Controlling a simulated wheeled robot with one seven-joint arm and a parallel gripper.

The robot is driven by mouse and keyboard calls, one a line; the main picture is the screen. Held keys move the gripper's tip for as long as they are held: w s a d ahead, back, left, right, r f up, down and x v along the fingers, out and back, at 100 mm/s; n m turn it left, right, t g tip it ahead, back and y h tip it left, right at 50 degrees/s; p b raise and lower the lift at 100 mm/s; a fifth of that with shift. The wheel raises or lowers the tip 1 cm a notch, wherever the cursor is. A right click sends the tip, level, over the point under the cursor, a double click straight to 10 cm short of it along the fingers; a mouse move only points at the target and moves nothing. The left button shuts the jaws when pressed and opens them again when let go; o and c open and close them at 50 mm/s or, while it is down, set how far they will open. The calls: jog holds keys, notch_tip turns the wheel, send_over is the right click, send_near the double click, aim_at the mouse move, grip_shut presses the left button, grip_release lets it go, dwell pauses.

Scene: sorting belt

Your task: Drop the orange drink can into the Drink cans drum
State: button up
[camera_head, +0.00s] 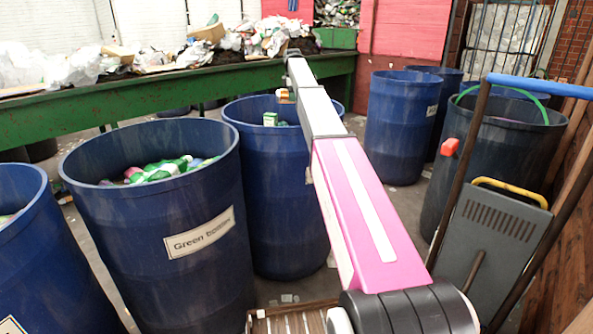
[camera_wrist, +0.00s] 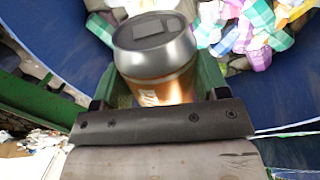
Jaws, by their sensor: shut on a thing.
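The orange drink can (camera_wrist: 155,75) has a silver top and is held between the fingers of my gripper (camera_wrist: 160,98), which is shut on it. In the head view the small orange can (camera_head: 284,93) shows at the far end of my arm, over or near the rim of a blue drum (camera_head: 275,200). That drum's label is mostly hidden behind my arm. In the wrist view, a blue drum wall (camera_wrist: 45,25) and colourful cartons (camera_wrist: 255,55) lie below the can. I cannot read which drum is the Drink cans drum.
A drum labelled Green bottles (camera_head: 175,270) stands left of the arm, with another blue drum (camera_head: 50,270) at far left. The green sorting belt (camera_head: 110,105) runs behind, heaped with waste.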

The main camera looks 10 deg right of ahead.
jog(key=shift+s+x, duration=0.25)
jog(key=shift+x, duration=0.8)
jog(key=shift+s+x, duration=0.25)
jog(key=shift+x, duration=0.85)
jog(key=shift+f, duration=0.1)
jog(key=o, duration=1)
jog(key=shift+c, duration=0.2)
